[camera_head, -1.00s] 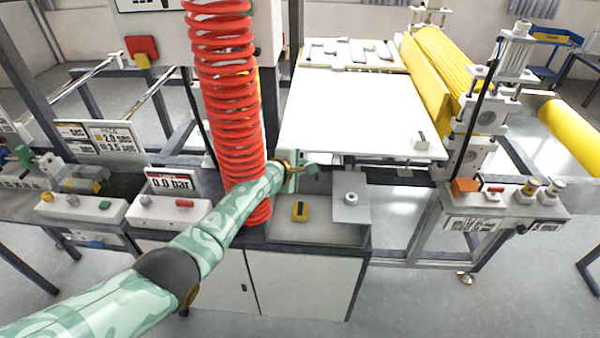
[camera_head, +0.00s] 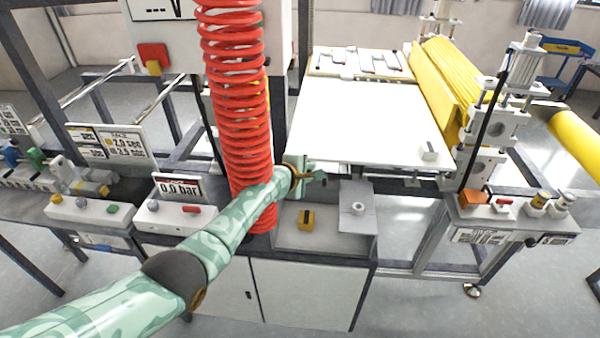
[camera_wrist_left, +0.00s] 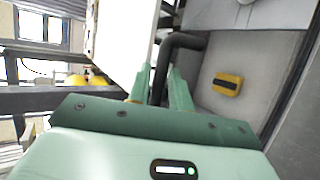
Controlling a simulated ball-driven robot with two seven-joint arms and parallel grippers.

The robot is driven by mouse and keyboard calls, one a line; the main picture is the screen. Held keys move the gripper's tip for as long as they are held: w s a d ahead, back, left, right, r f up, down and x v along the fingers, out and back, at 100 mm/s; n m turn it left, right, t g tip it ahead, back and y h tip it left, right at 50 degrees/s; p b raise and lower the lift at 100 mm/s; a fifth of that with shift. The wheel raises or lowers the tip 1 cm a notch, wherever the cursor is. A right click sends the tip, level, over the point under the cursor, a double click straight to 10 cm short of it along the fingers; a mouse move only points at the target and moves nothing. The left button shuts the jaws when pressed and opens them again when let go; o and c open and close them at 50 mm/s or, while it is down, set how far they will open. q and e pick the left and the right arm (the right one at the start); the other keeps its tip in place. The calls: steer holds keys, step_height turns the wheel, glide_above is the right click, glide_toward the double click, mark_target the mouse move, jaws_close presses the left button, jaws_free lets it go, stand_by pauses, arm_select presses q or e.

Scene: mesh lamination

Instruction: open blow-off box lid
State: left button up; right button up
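The likely lid is a flat grey plate (camera_head: 356,228) with a pale round knob, at the right of a shallow grey box top (camera_head: 290,238) on the white cabinet. I cannot tell whether the plate is shut or ajar. My left gripper (camera_head: 320,176) is above the back of this box, to the left of the plate and apart from its knob. In the left wrist view, my left gripper (camera_wrist_left: 161,70) has its fingers apart, with a bent black bar (camera_wrist_left: 184,41) showing between them; contact is unclear. My right gripper is not in view.
A yellow block (camera_head: 306,220) with a dark top sits in the box's left part. A red coiled hose (camera_head: 240,110) hangs beside my left forearm. A white table (camera_head: 370,120) stands behind, with a yellow roller (camera_head: 448,85) to its right.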

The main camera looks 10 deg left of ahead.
arm_select(q)
steer(key=p+v, duration=0.7)
steer(key=v, duration=0.9)
steer(key=shift+a, duration=0.1)
